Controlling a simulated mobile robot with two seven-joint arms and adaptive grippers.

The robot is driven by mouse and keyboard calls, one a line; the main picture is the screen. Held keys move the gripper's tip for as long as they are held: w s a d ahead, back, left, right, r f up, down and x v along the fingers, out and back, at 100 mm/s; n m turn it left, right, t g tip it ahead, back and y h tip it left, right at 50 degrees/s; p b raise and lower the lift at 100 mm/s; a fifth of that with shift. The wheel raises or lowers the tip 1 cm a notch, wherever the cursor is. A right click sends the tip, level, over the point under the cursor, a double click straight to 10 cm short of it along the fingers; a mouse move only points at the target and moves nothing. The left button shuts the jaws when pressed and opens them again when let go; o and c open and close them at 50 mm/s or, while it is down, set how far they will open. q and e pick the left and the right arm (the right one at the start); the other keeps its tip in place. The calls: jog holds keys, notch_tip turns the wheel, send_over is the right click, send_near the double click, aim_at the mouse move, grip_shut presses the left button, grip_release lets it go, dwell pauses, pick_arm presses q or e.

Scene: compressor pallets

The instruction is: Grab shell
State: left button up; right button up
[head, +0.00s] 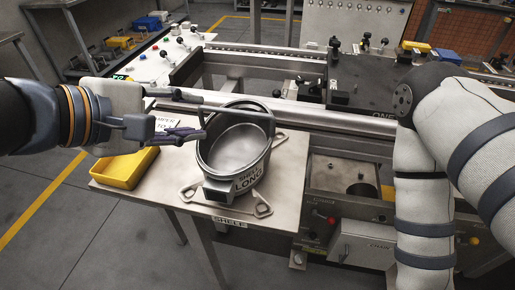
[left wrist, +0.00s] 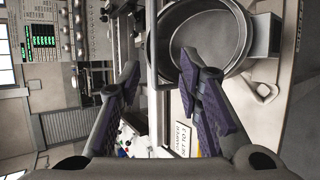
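The shell (head: 233,150) is a grey, open metal tub marked "SHELL LONG". It stands upright on the pale shelf table (head: 285,165), and a thin bar crosses above its rim. My left gripper (head: 198,116) is at the shell's left rim, coming in from the left with its fingers apart. In the left wrist view the two fingers (left wrist: 160,64) are spread, the right one overlapping the shell's rim (left wrist: 207,75). A thin upright bar shows between the fingers; I cannot tell whether they touch it. My right gripper is out of view.
A yellow tray (head: 125,170) sits on the table's left side, beside a printed sign (head: 167,125) partly hidden by the gripper. A metal conveyor frame (head: 290,110) runs behind the shell. A black fixture plate (head: 375,95) lies at the back right. My right arm fills the right side.

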aim_at(232, 112)
pick_arm(q)
jog(key=x, duration=0.6)
jog(key=b+x, duration=0.1)
jog(key=x, duration=0.5)
jog(key=shift+w+r, duration=0.2)
jog(key=shift+r, duration=0.2)
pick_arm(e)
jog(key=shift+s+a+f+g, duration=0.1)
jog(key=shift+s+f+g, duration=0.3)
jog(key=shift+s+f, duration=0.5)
pick_arm(q)
grip_shut()
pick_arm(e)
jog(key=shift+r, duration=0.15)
pick_arm(q)
jog(key=shift+r, duration=0.25)
